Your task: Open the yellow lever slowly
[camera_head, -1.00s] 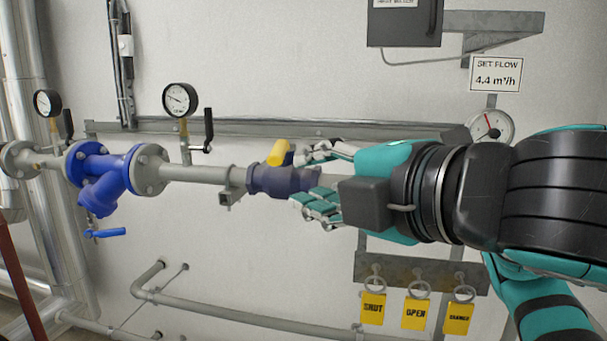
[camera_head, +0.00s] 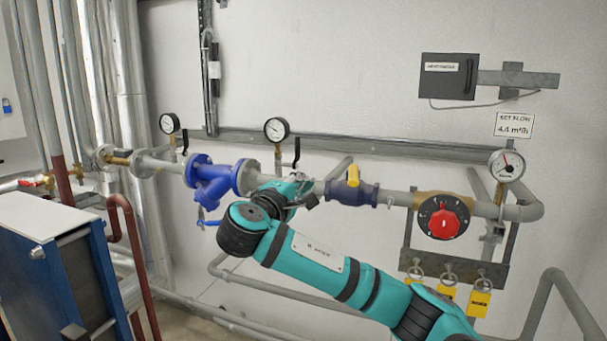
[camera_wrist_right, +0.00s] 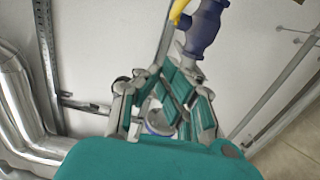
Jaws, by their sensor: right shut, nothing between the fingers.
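The yellow lever (camera_head: 353,176) sits on top of a dark blue valve (camera_head: 349,193) in the grey pipe on the wall, standing roughly upright. My right gripper (camera_head: 301,186) is at the pipe just left of this valve, apart from the lever. Its fingers are small and partly hidden by my arm in the head view. In the right wrist view my right gripper (camera_wrist_right: 168,92) is shut and empty. That view also shows part of the yellow lever (camera_wrist_right: 178,10) and the dark blue valve (camera_wrist_right: 203,32) beyond the fingertips. My left gripper is not in view.
A blue strainer (camera_head: 209,181) and a pressure gauge (camera_head: 277,130) are left of my right gripper. A red dial (camera_head: 444,223) and hanging yellow tags (camera_head: 480,301) are right of the valve. A blue plate unit (camera_head: 73,285) stands at lower left.

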